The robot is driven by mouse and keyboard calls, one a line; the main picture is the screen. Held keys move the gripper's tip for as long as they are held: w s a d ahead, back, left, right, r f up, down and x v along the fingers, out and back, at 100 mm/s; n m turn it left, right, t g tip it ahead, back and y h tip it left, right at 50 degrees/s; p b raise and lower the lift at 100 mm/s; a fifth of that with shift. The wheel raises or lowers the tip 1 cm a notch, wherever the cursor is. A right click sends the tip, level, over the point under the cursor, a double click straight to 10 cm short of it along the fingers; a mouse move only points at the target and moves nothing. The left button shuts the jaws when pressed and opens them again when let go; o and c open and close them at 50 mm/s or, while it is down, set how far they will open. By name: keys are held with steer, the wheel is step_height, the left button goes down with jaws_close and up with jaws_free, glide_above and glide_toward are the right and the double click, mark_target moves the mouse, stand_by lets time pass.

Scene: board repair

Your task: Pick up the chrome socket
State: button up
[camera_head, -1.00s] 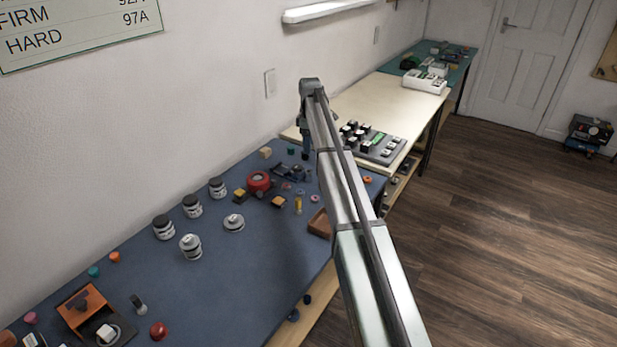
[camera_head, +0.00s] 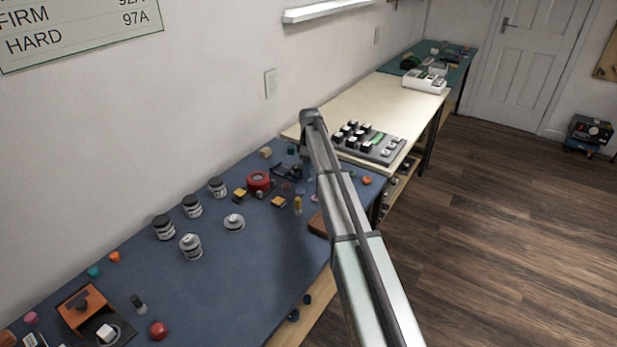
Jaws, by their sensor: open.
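My gripper (camera_head: 305,158) hangs down from the end of my arm, over the far right part of the blue mat (camera_head: 240,295). It is small and mostly hidden behind my arm; its jaws are open. I cannot pick out the chrome socket for certain. My arm hides part of the mat below and right of the gripper.
An orange box (camera_head: 82,312) is front left. A switch tray (camera_head: 368,141) sits on the pale table beyond. The mat's front middle is clear.

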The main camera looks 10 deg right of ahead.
steer(key=shift+f, duration=1.5)
steer(key=shift+c, duration=0.4)
jaws_close()
